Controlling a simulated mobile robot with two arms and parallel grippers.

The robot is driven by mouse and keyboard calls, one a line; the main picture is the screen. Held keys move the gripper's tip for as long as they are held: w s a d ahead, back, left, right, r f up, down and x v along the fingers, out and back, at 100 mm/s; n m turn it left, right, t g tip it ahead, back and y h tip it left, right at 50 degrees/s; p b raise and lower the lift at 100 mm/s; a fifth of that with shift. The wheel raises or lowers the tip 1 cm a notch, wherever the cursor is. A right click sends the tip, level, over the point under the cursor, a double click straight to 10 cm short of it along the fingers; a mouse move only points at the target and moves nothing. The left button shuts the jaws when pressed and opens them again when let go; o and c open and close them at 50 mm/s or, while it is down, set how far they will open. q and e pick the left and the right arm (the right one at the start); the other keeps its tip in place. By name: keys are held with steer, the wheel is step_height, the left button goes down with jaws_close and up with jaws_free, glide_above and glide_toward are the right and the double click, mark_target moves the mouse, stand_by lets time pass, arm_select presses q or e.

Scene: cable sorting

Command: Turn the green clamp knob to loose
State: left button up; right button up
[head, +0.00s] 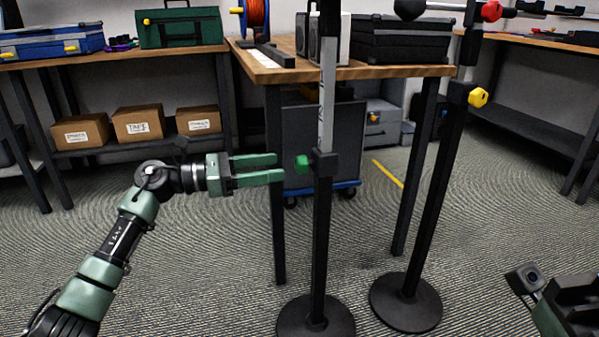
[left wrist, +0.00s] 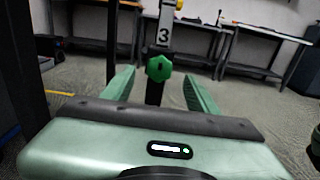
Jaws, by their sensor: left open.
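The green clamp knob (head: 302,164) sits on the left side of a black collar on a dark stand post (head: 321,240). My left gripper (head: 281,167) is open and points at the knob from the left, its fingertips just short of it in the head view. In the left wrist view the knob (left wrist: 159,68) shows between the two open fingers (left wrist: 158,88), with a scale marked 3 on the grey inner pole above it. I see no contact with the knob. Part of my right arm (head: 565,305) shows at the lower right; its fingertips are out of frame.
A second stand with a yellow knob (head: 478,97) and a red knob (head: 491,11) stands to the right. A wooden table (head: 400,71) with black cases is behind the stands. Shelves with cardboard boxes (head: 138,123) stand at the left. Round bases (head: 316,317) occupy the floor.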

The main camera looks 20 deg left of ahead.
mark_target(296, 164)
arm_select(q)
steer(key=b+x, duration=0.1)
steer(key=x, duration=0.4)
steer(key=shift+w+d+b, duration=0.25)
steer(key=shift+d+b, duration=0.05)
jaws_close()
